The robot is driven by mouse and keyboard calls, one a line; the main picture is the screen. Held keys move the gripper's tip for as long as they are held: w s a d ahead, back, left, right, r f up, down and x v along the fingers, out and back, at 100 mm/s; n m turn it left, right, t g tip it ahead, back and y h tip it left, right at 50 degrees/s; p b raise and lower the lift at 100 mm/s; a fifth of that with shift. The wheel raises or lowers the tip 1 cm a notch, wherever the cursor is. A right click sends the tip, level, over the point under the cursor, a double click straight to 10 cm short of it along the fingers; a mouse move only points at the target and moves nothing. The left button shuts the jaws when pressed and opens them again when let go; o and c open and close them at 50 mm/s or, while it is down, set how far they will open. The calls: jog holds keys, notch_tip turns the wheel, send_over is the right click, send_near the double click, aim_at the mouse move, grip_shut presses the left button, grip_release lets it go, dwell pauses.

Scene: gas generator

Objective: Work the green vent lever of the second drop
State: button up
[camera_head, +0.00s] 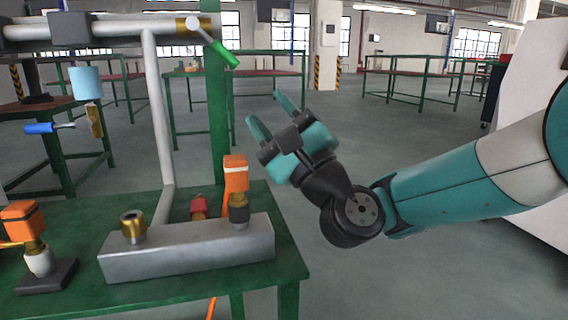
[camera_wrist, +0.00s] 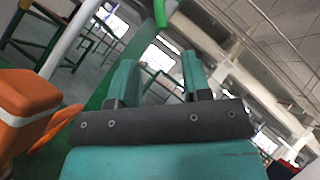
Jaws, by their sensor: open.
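The green vent lever (camera_head: 223,54) sits at the right end of the horizontal pipe, on a brass fitting (camera_head: 194,24). Its handle slants down to the right. A bright green piece at the top of the wrist view (camera_wrist: 160,12) looks like the same handle. My gripper (camera_head: 264,107) is open and empty, below and to the right of the lever, clear of it. In the wrist view its two fingers (camera_wrist: 157,62) point up with a gap between them, and the green piece lies beyond that gap.
A grey block (camera_head: 190,249) on the green table (camera_head: 262,202) carries a brass fitting and an orange-capped part (camera_head: 235,174), which also looms at the left in the wrist view (camera_wrist: 30,95). A blue-handled lever (camera_head: 40,128) hangs at the left. A green post (camera_head: 217,130) stands behind the lever.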

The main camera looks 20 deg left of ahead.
jog(key=b+v, duration=0.3)
dwell(0.4)
